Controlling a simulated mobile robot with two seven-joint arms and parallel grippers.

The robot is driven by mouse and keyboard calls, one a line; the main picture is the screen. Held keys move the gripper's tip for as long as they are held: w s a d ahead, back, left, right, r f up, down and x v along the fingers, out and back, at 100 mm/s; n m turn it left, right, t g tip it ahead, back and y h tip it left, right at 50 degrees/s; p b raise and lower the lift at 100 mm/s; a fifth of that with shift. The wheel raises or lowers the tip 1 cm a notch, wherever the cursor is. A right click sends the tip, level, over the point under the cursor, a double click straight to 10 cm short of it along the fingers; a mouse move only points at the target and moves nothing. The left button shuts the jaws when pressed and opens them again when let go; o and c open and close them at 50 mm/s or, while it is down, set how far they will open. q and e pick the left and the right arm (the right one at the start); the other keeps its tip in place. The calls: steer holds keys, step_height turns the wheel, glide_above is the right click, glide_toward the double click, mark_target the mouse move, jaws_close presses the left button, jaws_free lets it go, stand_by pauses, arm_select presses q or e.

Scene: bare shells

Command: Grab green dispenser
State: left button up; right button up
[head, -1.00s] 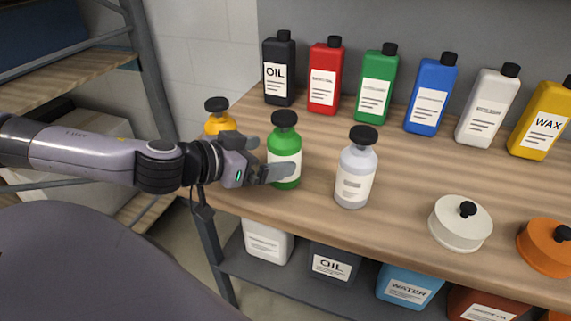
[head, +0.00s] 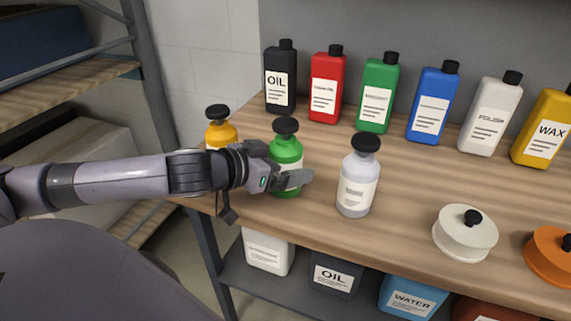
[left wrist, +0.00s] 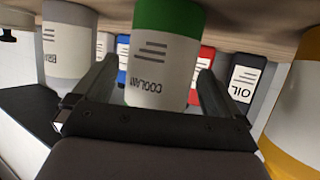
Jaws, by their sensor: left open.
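The green dispenser (head: 286,152) is a round green bottle with a black cap and a white label, upright near the front left of the wooden bench. My left gripper (head: 284,176) is open at its label, and one finger covers part of its lower front. In the left wrist view the green dispenser (left wrist: 167,50) appears upside down between the two open fingers of the left gripper (left wrist: 155,88), with a gap visible at each side. My right gripper is not in view.
A yellow dispenser (head: 221,130) stands just left, and a clear-white dispenser (head: 359,180) to the right. Several rectangular bottles, including the green one (head: 378,95), line the back. A white round container (head: 465,235) is at right. Jugs, including OIL (head: 335,275), fill the lower shelf.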

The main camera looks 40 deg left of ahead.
arm_select(q)
steer(key=shift+w+d+f, duration=0.15)
steer(key=shift+w, duration=0.2)
steer(key=c, duration=1.4)
